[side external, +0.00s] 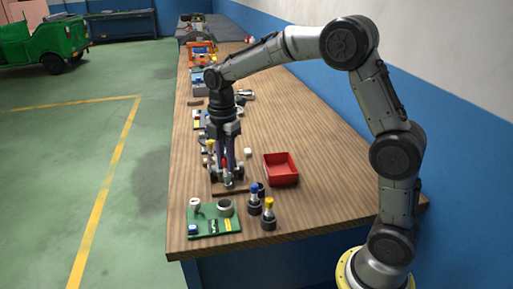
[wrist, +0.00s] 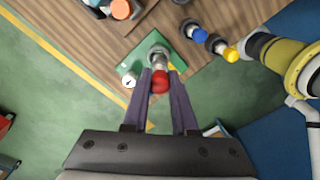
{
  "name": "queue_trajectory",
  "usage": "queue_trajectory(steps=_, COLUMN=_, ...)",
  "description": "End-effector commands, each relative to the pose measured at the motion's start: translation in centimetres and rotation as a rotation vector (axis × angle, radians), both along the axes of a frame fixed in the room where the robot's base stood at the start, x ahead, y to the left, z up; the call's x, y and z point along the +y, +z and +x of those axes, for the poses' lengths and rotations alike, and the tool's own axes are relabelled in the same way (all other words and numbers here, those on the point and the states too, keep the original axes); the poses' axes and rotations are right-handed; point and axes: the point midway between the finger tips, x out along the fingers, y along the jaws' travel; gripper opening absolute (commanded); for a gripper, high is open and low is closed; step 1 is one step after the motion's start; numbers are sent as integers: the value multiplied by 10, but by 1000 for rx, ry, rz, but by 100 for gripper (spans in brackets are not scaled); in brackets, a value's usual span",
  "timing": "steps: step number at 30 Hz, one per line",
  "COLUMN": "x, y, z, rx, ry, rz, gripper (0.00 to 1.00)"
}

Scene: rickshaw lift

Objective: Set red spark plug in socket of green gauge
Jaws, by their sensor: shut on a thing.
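My gripper (side external: 228,181) points down and is shut on the red spark plug (wrist: 159,82), whose round red top sits between the fingers (wrist: 162,84) in the wrist view. A small red patch of it shows between the fingers in the side view. The green gauge (side external: 213,222) is a green plate at the near end of the bench, with a white dial (side external: 195,204) and a grey round socket (side external: 226,208). My gripper is behind the plate in the side view. In the wrist view the plug overlaps the green plate (wrist: 150,45), and its lower end is hard to separate from the socket.
A blue-topped plug (side external: 254,198) and a yellow-topped plug (side external: 268,214) stand in dark bases right of the green plate. A red tray (side external: 281,169) lies behind them. Several small parts line the bench's left side. The bench (side external: 310,180) is clear on the right.

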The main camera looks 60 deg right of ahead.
Motion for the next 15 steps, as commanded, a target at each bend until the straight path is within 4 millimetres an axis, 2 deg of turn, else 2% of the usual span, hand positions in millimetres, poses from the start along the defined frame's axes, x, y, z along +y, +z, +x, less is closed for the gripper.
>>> queue_trajectory(steps=1, x=7, y=-7, z=3, rx=2, ry=18, rz=0, gripper=0)
queue_trajectory(steps=5, x=16, y=-16, z=3, rx=0, ry=39, rz=0, gripper=0)
queue_trajectory(steps=15, x=17, y=-38, z=2, rx=2, ry=43, rz=0, gripper=0)
